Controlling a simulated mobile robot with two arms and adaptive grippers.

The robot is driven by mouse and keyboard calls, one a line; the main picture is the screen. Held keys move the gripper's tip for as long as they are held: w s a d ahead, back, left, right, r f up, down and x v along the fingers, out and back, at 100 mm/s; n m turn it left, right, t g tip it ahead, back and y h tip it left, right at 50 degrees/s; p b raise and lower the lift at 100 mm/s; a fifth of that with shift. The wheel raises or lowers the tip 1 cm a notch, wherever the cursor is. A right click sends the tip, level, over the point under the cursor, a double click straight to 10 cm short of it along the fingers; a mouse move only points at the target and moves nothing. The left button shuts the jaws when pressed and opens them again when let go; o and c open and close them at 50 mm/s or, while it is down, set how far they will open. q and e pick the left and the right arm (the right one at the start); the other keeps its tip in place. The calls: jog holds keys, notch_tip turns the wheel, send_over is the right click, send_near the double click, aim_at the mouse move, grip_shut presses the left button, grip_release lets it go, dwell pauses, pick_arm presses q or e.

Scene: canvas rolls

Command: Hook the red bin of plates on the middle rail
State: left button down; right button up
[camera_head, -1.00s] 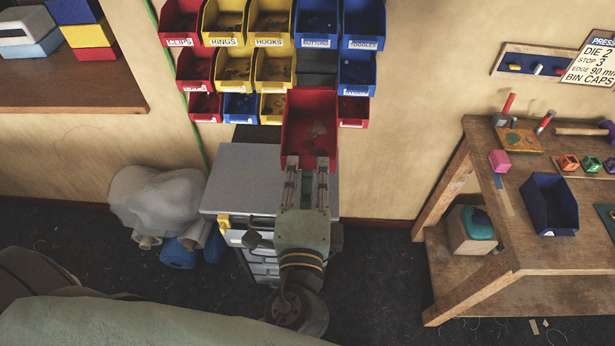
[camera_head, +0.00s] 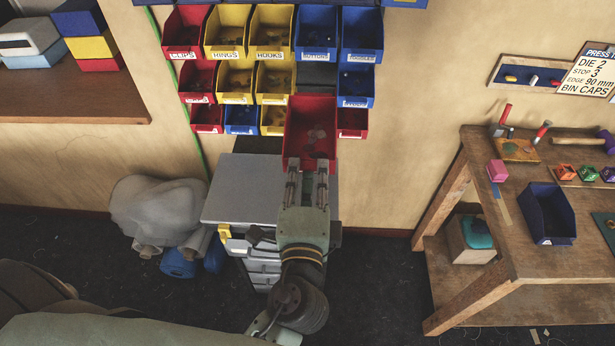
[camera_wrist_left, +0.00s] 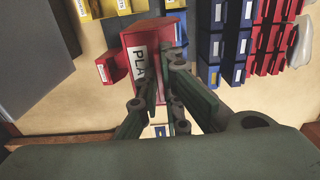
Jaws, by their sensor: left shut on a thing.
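The red bin of plates (camera_head: 311,116) is held out in front of the wall bins, with small pale pieces inside. My left gripper (camera_head: 307,178) is shut on its near side. In the left wrist view the red bin (camera_wrist_left: 152,32) shows a white label reading "PLA", between and beyond my left gripper's fingers (camera_wrist_left: 162,82). The middle row on the wall has a dark gap (camera_head: 316,75) between a yellow and a blue bin. The held bin appears just below this gap, overlapping the lowest row. Its back edge and the rail are hidden or too small to judge contact. My right gripper is not in view.
A yellow bin (camera_head: 273,82) and a blue bin (camera_head: 356,84) flank the gap. A small red bin (camera_head: 352,122) is close to the held bin's right. A grey drawer cabinet (camera_head: 232,205) stands below. A wooden workbench (camera_head: 512,230) is at right.

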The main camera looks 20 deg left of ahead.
aim_at(310, 157)
pick_arm(q)
jog(key=w+f, duration=0.1)
jog(key=w+a, duration=0.1)
jog(key=w, duration=0.1)
jog(key=w+f+b, duration=0.1)
jog(key=w, duration=0.1)
jog(key=shift+w+a+f, duration=0.1)
jog(key=shift+a+f, duration=0.1)
jog(key=shift+f, duration=0.15)
jog(key=shift+w+a+f, duration=0.15)
jog(key=shift+w+f, duration=0.05)
jog(key=shift+w, duration=0.25)
jog(key=shift+w+a+f, duration=0.1)
jog(key=shift+w+f, duration=0.1)
jog(key=shift+w, duration=0.25)
